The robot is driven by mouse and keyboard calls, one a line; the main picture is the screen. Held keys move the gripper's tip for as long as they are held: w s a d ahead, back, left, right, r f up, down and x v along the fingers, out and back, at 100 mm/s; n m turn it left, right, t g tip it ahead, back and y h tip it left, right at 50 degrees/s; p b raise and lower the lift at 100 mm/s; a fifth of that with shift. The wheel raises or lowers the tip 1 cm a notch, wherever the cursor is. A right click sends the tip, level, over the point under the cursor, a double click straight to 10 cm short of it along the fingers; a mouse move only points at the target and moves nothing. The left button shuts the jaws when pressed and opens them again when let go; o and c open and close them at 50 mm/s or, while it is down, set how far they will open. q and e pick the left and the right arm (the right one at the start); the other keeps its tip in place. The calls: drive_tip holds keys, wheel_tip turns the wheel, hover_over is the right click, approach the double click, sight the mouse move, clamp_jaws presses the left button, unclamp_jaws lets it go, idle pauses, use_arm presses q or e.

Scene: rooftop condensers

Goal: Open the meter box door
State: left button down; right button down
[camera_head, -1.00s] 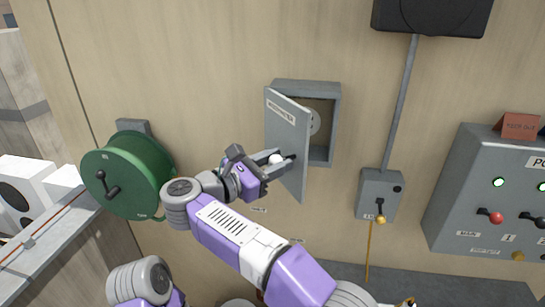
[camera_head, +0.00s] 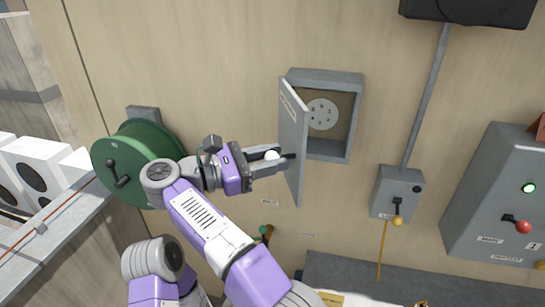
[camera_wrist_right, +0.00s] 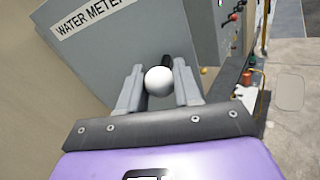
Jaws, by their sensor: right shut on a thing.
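The grey meter box (camera_head: 325,76) is on the beige wall in the head view. Its door (camera_head: 293,125) is hinged at the left and stands wide open, swung out from the wall. A round pale meter dial (camera_head: 322,114) shows inside. My right gripper (camera_head: 273,161) is shut on the white round knob (camera_head: 271,155) on the door's outer face. In the right wrist view the knob (camera_wrist_right: 159,80) sits between the two fingers, with the door (camera_wrist_right: 95,65) and its "WATER METER" label behind. My left gripper is not in view.
A green hose reel (camera_head: 135,160) is on the wall left of my right arm. A switch box (camera_head: 393,190) with a yellow-tipped lever and conduit is right of the meter box. A larger panel (camera_head: 490,200) is at the far right. A grey ledge (camera_head: 350,275) runs below.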

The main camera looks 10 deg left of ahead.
drive_tip(key=shift+r, duration=0.1)
drive_tip(key=c, duration=0.8)
unclamp_jaws()
drive_tip(key=shift+d, duration=0.1)
drive_tip(key=shift+s+a, duration=0.25)
drive_tip(key=shift+a, duration=0.3)
drive_tip(key=shift+p+v, duration=1.8)
drive_tip(key=shift+v, duration=1.45)
drive_tip(key=shift+d, duration=0.1)
